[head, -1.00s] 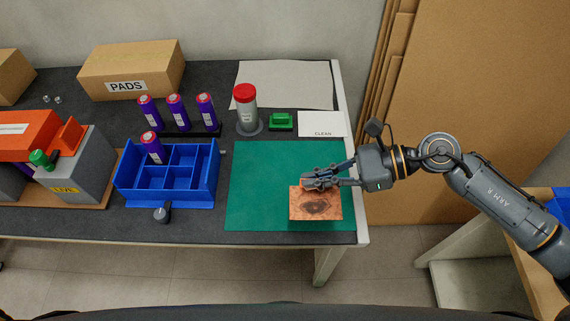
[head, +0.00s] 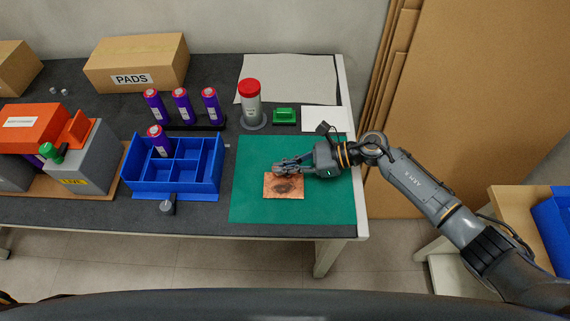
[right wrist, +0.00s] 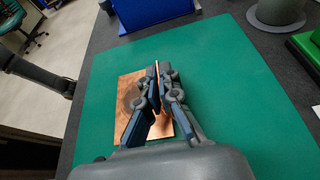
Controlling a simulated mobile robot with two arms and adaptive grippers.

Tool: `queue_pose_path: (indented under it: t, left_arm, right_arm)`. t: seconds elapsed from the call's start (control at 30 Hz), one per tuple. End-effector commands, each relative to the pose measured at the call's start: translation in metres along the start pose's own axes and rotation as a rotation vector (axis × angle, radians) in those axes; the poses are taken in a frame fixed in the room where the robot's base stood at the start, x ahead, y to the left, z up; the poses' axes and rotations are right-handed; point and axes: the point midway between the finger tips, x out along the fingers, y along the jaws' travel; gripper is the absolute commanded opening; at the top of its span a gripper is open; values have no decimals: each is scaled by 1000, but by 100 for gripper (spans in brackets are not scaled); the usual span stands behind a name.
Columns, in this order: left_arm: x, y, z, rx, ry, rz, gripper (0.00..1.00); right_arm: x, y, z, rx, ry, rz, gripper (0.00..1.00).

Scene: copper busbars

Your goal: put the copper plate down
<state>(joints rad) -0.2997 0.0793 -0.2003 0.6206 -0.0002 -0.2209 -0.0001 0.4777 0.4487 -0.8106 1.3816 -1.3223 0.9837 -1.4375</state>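The copper plate (head: 284,187), with a dark stain in its middle, is flat over the green mat (head: 330,205). Whether it touches the mat or hangs just above it, I cannot tell. My right gripper (head: 278,167) is at the plate's far edge. In the right wrist view the plate (right wrist: 128,90) shows beneath the fingers, and a thin copper-coloured strip shows between the nearly closed fingers (right wrist: 157,75). The fingers hide part of the plate. My left gripper is not in view.
Left of the mat stands a blue divided bin (head: 173,188) with a purple cylinder in it. Behind the mat are a red-capped canister (head: 251,105), a green block (head: 284,116) and a white card (head: 326,119). The mat around the plate is clear.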

Motion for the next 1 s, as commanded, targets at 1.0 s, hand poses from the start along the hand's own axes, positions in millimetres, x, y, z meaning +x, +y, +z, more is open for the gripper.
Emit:
queue_pose_path:
  t: [1.0]
  left_arm:
    - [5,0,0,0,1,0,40]
  right_arm:
    - [-21,-1,-2,-1,1,-5,28]
